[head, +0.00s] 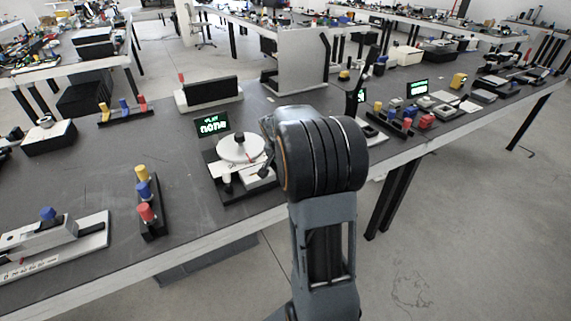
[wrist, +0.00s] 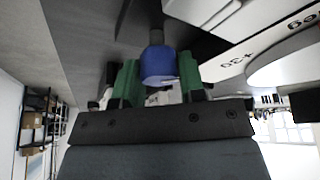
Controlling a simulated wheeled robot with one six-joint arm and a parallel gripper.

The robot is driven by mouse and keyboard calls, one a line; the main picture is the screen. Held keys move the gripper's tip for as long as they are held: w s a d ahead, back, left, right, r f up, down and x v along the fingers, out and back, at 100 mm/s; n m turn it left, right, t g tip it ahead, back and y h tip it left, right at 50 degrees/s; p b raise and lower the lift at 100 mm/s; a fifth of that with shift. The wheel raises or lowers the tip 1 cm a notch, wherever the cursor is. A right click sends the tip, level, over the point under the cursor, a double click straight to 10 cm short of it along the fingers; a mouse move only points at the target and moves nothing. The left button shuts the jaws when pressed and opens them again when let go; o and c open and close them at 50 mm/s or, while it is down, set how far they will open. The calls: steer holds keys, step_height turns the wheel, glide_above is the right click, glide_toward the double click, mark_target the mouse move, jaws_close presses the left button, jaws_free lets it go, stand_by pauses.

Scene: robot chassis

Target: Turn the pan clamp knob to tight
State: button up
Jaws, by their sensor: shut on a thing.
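A blue knob (wrist: 158,64) on a dark stem shows in the wrist view. My gripper (wrist: 157,78) has its two green fingers on either side of the blue knob and is shut on it. The white pan (wrist: 290,66) is at the right of the wrist view, near printed marks. In the head view my arm hides the knob and most of the gripper.
A rack of yellow, blue and red pegs (head: 145,190) stands left of the device. A black block on a white base (head: 208,91) is behind it. Another peg rack (head: 395,120) is to the right, beyond my arm.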

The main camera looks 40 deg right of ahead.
steer(key=shift+m+g+b, duration=0.3)
steer(key=shift+m+b, duration=0.2)
steer(key=shift+m, duration=0.4)
steer(key=o, duration=0.9)
steer(key=shift+r, duration=0.15)
steer(key=p+v, duration=0.1)
steer(key=v, duration=1.2)
steer(key=shift+a+r+p, duration=0.2)
steer(key=shift+a+p, duration=0.05)
steer(key=shift+p, duration=0.1)
